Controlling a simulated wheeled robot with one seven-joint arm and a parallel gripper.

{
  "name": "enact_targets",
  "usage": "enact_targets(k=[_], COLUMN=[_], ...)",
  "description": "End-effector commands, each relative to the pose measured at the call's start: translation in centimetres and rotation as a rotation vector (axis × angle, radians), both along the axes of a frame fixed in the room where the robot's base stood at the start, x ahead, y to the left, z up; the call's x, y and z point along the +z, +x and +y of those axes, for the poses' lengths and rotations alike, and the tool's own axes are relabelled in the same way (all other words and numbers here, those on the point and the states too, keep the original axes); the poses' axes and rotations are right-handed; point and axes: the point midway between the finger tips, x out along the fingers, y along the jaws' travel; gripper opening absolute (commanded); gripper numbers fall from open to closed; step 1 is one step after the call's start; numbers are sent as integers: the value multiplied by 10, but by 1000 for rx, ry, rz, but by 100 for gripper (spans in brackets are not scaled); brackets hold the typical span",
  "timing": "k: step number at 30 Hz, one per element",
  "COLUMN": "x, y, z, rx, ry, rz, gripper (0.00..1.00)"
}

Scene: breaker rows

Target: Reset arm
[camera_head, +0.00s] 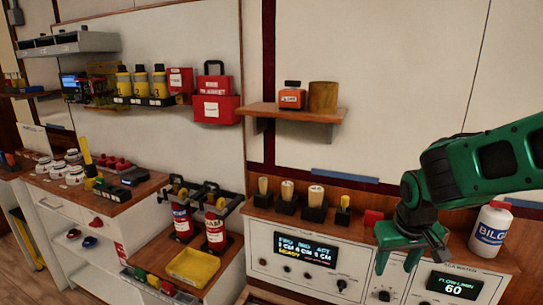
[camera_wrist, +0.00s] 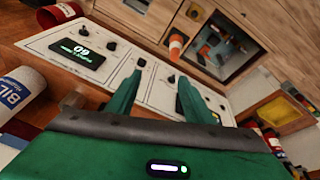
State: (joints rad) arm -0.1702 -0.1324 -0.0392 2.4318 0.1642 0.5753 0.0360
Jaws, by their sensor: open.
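My green arm comes in from the right in the head view, bent downward. My gripper (camera_head: 411,260) is open and empty, its fingers pointing down in front of the white control panel (camera_head: 360,284). In the wrist view my gripper (camera_wrist: 152,95) shows two green fingers spread apart with nothing between them. I cannot tell whether a fingertip touches the panel.
A white BILGE bottle (camera_head: 490,230) stands on the ledge right of my gripper. A red block (camera_head: 373,218) and several wooden-handled pieces (camera_head: 288,198) stand to the left. A yellow tray (camera_head: 193,267) lies at lower left.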

Motion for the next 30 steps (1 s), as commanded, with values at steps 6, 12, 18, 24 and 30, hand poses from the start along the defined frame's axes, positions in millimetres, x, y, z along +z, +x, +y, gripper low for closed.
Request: enact_targets(k=[6,12,18,24,30], x=[36,51,39,34,33], y=[-30,-64,-138,-201,-217], z=[-4,-22,-87,-112,-114], rx=[12,-31,-299,-493,-543], ry=[65,91,110,159,177], rz=[-84,-99,72,202,238], gripper=[47,47,47,47,47])
